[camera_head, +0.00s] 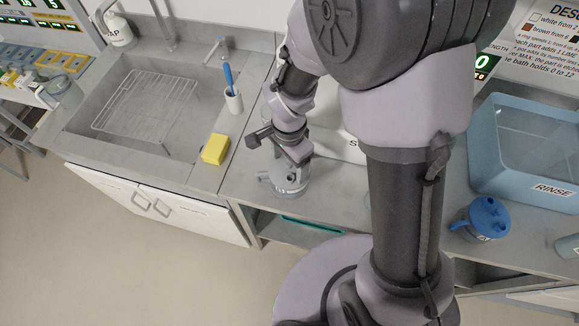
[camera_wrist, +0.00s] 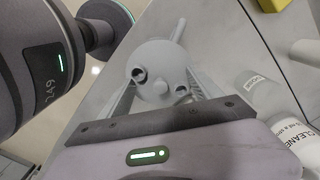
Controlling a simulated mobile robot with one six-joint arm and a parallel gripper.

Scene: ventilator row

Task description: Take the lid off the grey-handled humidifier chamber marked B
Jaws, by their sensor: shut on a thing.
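The grey-handled humidifier chamber (camera_head: 287,184) stands on the counter right of the sink, under my gripper. Its marking cannot be read in either view. In the wrist view its round grey lid (camera_wrist: 158,62) is seen from above, with a dark-mouthed port and small knobs, and a grey handle sticks out behind it. My gripper (camera_head: 293,166) points down over the chamber and is shut on the lid, with a finger at either side of it. The finger tips are partly hidden. Whether the lid is raised from the chamber cannot be told.
A yellow sponge (camera_head: 215,149) and a cup with a blue brush (camera_head: 233,100) stand by the sink (camera_head: 190,110). A blue-lidded chamber (camera_head: 483,218) and the blue RINSE bath (camera_head: 530,150) are at right. A CLEANER bottle (camera_wrist: 298,135) and a small labelled container (camera_wrist: 262,88) stand near my gripper.

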